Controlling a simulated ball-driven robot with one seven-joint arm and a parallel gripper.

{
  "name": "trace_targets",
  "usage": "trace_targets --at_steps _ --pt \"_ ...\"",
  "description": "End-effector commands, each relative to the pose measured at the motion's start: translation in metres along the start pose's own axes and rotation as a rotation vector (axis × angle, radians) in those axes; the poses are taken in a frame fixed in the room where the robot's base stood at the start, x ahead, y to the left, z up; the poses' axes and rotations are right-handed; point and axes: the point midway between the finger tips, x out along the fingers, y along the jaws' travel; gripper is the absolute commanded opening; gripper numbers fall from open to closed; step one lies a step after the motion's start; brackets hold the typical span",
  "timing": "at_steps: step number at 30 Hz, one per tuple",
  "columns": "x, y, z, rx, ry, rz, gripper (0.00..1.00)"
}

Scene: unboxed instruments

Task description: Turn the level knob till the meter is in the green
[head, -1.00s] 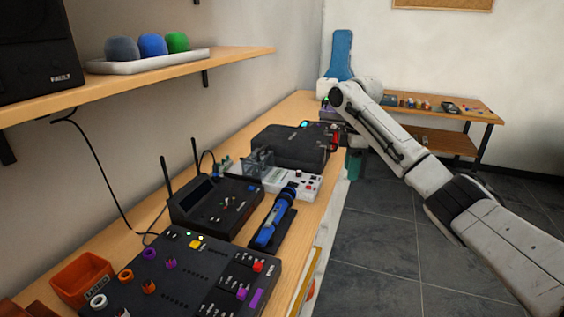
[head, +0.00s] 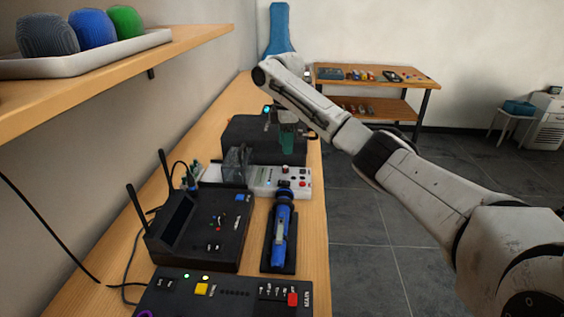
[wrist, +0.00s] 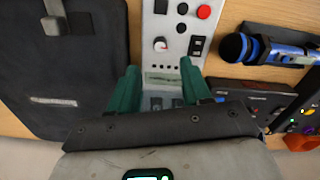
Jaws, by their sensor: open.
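The white instrument panel (head: 265,190) stands on the bench behind the blue handheld tool. It also shows in the wrist view (wrist: 175,60), running between my fingers. A small round light knob with an orange-red mark (wrist: 160,44) sits on it, just beyond my fingertips. A small pale window, perhaps the meter (wrist: 163,77), lies nearer my palm; its reading is too small to tell. My gripper (wrist: 159,65) has green fingers spread apart with nothing between them. In the head view my gripper (head: 287,139) hangs above the far side of the panel.
A black case (head: 250,140) lies behind the panel. A blue handheld tool (head: 280,235) rests in a dark cradle in front. A black box with antennas (head: 200,225) is left of it, and a black control box (head: 225,297) is nearest. Open floor lies to the right.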

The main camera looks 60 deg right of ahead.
Motion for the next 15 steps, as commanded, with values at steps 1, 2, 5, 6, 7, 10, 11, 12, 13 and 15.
trace_targets --at_steps 1,2,5,6,7,10,11,12,13,15 --pt "0.010 0.000 0.000 0.000 -0.001 -0.002 0.48" --pt "0.015 -0.001 0.000 0.000 -0.001 -0.003 0.48" --pt "0.034 -0.001 0.000 0.001 -0.001 -0.003 0.48" --pt "0.041 0.000 0.000 0.001 -0.001 -0.002 0.48" --pt "0.046 0.000 0.001 0.001 -0.002 -0.003 0.48" --pt "0.060 -0.001 0.000 0.000 -0.001 -0.002 0.48" --pt "0.064 0.000 0.000 0.000 -0.001 -0.001 0.48" --pt "0.068 0.000 0.000 0.000 -0.001 -0.001 0.48" --pt "0.070 0.000 0.000 0.000 -0.001 -0.001 0.48" --pt "0.075 0.000 0.000 0.000 -0.001 0.000 0.48"
